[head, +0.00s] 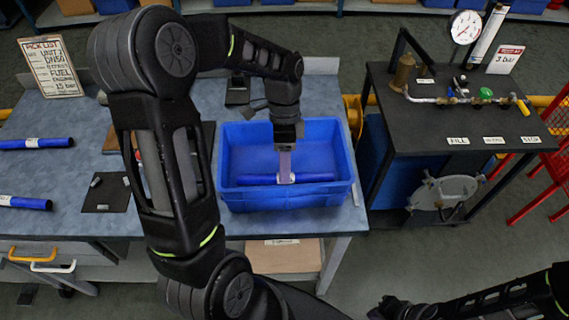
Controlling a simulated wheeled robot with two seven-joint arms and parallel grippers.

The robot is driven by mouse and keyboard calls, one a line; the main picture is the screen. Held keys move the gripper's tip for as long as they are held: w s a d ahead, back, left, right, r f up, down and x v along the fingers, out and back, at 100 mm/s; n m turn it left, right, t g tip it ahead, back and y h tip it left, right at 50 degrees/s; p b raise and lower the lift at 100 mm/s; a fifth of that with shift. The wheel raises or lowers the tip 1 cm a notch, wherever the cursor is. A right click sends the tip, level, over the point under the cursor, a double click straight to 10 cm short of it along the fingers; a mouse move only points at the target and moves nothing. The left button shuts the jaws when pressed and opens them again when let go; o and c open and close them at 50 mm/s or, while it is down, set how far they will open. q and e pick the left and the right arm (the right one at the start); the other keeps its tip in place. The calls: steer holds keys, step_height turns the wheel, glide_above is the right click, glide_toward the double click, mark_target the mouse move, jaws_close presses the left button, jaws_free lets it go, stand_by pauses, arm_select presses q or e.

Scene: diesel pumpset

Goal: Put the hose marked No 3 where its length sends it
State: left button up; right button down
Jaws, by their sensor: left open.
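A blue hose (315,177) with a pale label lies across the inside of the blue bin (228,204) on the workbench. My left gripper (286,172) points down into the bin at the label; it is open, and I cannot tell if it touches the hose. Two more blue hoses with pale labels lie at the bench's left side, an upper one (18,144) and a lower one (35,204). The hose numbers are too small to read. My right gripper (384,308) is at the bottom edge, away from the bench; its jaws are unclear.
A pick list board (50,66) stands at the bench's back left. A dark mat (106,193) holds small metal parts. A black test bench (455,115) with a gauge (465,27) and valves stands to the right, beyond a floor gap. A red frame (545,165) is at far right.

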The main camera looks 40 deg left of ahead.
arm_select(q)
steer(key=shift+r+p, duration=0.4)
steer(key=shift+r, duration=0.4)
steer(key=p+v, duration=0.2)
steer(key=v, duration=0.9)
steer(key=shift+r+p, duration=0.25)
steer(key=shift+p, duration=0.05)
steer(key=shift+w+f, duration=0.1)
